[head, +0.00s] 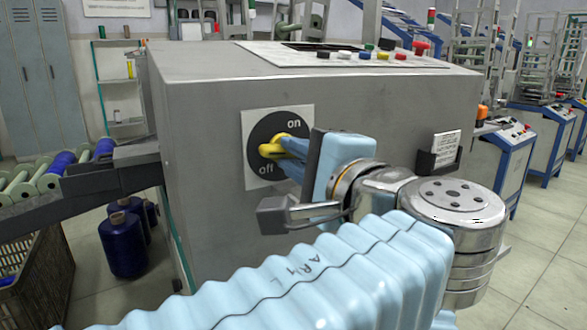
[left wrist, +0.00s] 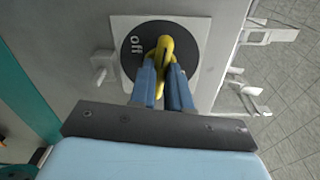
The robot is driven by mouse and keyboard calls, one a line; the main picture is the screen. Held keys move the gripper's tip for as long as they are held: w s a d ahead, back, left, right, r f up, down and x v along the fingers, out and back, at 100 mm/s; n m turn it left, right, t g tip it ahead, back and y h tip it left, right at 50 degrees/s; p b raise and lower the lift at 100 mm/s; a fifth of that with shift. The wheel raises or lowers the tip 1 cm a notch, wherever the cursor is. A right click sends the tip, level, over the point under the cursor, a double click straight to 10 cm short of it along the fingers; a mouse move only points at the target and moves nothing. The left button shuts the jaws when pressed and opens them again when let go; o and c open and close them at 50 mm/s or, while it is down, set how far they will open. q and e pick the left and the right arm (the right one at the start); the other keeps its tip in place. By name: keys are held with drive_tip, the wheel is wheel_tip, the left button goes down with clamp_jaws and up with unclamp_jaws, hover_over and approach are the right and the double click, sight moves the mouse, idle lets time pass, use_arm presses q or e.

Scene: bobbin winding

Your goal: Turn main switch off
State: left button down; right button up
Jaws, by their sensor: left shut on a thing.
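The main switch is a black round dial (head: 263,133) on a light square plate, on the side of the grey machine cabinet, marked "on" at the upper right and "off" at the lower left. Its yellow handle (head: 270,150) also shows in the left wrist view (left wrist: 165,48). My left gripper (head: 288,149) is at the dial, its blue fingers shut on the yellow handle. In the left wrist view the fingertips (left wrist: 166,75) sit on both sides of the handle and "off" shows to its left. The handle's exact angle is partly hidden by the fingers. My right gripper is not in view.
The grey cabinet (head: 200,95) has coloured buttons on its sloped top (head: 370,56). A card holder (head: 437,155) sticks out on its right side. A roller conveyor (head: 60,175), dark blue spools (head: 123,245) and a crate (head: 40,275) stand at left. Open floor lies at right.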

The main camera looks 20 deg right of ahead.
use_arm(q)
drive_tip(key=shift+f+n+b, duration=0.15)
drive_tip(key=shift+n+b, duration=0.3)
drive_tip(key=shift+n, duration=0.45)
drive_tip(key=c, duration=1.1)
unclamp_jaws()
drive_tip(key=shift+s, duration=0.15)
drive_tip(key=p+v, duration=0.1)
drive_tip(key=v, duration=1.2)
drive_tip(key=shift+s+d, duration=0.15)
drive_tip(key=shift+s, duration=0.1)
